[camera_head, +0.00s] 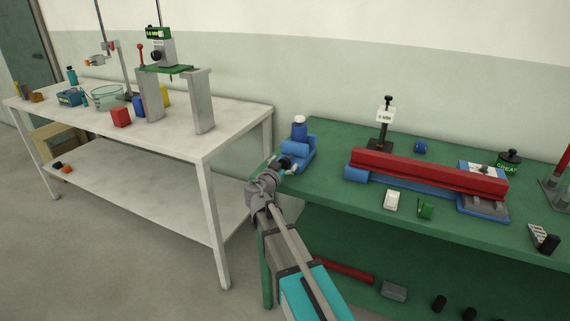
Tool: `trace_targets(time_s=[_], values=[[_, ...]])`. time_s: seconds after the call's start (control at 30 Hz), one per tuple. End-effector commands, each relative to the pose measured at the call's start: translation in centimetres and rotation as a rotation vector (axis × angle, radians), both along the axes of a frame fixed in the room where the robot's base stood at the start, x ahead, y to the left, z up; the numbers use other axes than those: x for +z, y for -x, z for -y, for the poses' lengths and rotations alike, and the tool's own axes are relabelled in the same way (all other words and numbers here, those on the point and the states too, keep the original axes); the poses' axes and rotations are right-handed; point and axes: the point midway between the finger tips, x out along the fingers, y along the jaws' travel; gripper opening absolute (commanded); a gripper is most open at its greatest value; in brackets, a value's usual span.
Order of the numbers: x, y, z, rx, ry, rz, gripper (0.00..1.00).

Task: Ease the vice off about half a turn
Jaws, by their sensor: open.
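The blue vice (303,149) sits on the left end of the green bench (333,143), close to the corner. A blue cylinder with a pale band (299,131) stands upright at the vice's back. My gripper (287,164) is at the vice's front left side, with its jaws open. The gripper covers the near part of the vice, so its handle or screw cannot be made out. Whether the fingers touch the vice or stand around any part of it cannot be told at this size.
Right on the bench are a long red bar on a blue base (428,173), a stand with a white card (384,120) and small blocks. A white table (215,140) with a metal frame stands left.

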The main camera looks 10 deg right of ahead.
Motion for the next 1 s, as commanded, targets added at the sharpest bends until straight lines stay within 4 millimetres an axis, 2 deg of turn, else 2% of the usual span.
trace_targets(time_s=[0.03, 0.07, 0.43, 0.47, 0.77, 1.0], values=[[0.00, 0.01, 0.00, 0.000, 0.000, 0.000, 0.87], [0.00, 0.01, 0.00, 0.000, 0.000, 0.000, 0.81], [-0.01, 0.03, 0.03, -0.001, 0.000, 0.000, 0.12], [0.00, 0.11, 0.57, -0.001, 0.000, 0.000, 0.10], [-0.01, 0.07, 0.08, -0.004, 0.021, -0.016, 0.10], [-0.02, 0.08, 0.05, -0.004, 0.099, -0.073, 0.10]])
